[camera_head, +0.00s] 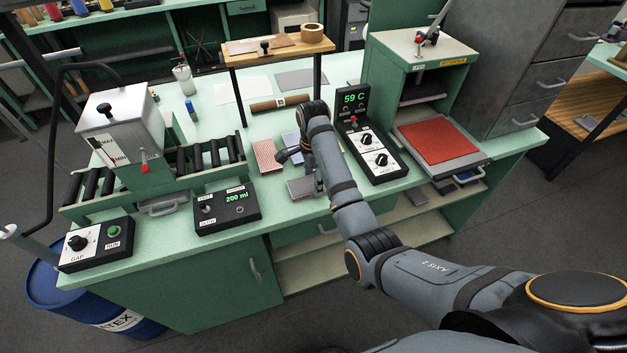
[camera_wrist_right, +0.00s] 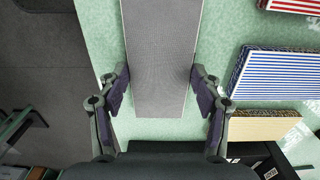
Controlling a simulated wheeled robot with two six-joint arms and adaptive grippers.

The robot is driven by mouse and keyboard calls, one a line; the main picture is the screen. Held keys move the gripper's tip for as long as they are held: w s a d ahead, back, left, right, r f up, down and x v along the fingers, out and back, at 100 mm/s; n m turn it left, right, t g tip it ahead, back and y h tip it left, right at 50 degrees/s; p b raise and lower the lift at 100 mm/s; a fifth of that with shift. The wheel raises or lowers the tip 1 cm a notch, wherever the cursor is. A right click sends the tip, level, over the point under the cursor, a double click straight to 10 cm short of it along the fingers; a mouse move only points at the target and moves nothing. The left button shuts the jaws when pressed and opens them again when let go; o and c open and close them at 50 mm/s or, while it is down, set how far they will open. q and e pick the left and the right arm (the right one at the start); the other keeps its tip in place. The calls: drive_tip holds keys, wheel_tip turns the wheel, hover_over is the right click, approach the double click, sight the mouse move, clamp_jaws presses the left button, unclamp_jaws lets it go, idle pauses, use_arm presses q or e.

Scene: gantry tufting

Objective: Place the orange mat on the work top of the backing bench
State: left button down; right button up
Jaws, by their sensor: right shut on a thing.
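My right gripper (camera_wrist_right: 160,92) is shut on a flat grey slab (camera_wrist_right: 160,45), with one finger against each long side. In the head view the slab (camera_head: 302,188) is near the front edge of the pale green bench top (camera_head: 180,208); whether it touches the top is unclear. Its upper face is grey, and I cannot tell whether it is the orange mat. A red-orange pad (camera_head: 437,142) lies on the press platen at the right. My left gripper is out of view.
A red-striped piece (camera_head: 267,156) and a blue-striped piece (camera_head: 290,141) lie behind the slab. The 59 C control box (camera_head: 372,150) stands to the right. The 200 ml box (camera_head: 228,208) and roller unit (camera_head: 205,158) stand left. A small raised shelf (camera_head: 275,55) is behind.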

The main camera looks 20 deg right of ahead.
sight(313, 182)
drive_tip(key=o, duration=1.1)
drive_tip(key=shift+f, duration=0.1)
drive_tip(key=shift+o, duration=0.2)
drive_tip(key=shift+r, duration=0.45)
wheel_tip(313, 182, up, 5)
drive_tip(key=shift+f+p, duration=0.15)
drive_tip(key=shift+p, duration=0.7)
wheel_tip(313, 182, up, 7)
drive_tip(key=p, duration=0.6)
drive_tip(key=shift+f+p, duration=0.15)
drive_tip(key=shift+p, duration=0.15)
